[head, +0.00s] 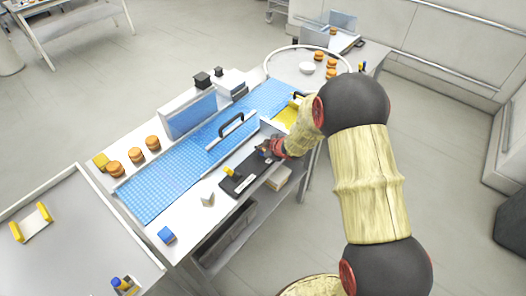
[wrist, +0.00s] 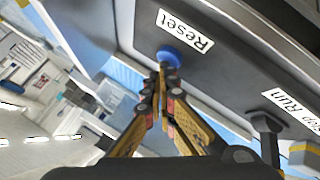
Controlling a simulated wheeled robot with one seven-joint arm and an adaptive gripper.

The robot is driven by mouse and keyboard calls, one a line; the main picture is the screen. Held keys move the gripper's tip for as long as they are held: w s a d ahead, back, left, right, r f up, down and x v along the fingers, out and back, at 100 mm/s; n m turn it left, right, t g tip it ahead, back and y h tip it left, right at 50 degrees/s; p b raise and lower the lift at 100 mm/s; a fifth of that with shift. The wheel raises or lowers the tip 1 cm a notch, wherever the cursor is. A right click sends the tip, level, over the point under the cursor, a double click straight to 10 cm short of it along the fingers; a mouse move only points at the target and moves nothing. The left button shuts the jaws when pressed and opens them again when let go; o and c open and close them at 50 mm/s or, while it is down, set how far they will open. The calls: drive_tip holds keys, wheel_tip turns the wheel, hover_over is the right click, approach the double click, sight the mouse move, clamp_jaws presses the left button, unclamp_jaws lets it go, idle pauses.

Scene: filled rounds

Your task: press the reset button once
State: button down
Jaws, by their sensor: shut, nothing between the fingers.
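The reset button is a round blue button (wrist: 174,57) on a dark control panel (wrist: 120,12), beside a white label reading "Reset" (wrist: 186,30). In the head view the panel (head: 236,184) lies at the front edge of the white bench, and my gripper (head: 266,152) is over its far end, hiding the button there. In the wrist view my gripper (wrist: 165,72) is shut and empty, its fingertips at the button's near edge. I cannot tell whether they touch it or whether the button is pressed in.
A black switch (wrist: 264,124) by a "Stop Run" label (wrist: 290,108) stands on the same panel. Orange-brown rounds (head: 137,155) sit farther left.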

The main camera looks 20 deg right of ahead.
sight(262, 153)
drive_tip(key=shift+r+p, duration=0.9)
drive_tip(key=shift+r, duration=0.05)
wheel_tip(262, 153, up, 5)
drive_tip(key=p, duration=0.4)
idle(0.9)
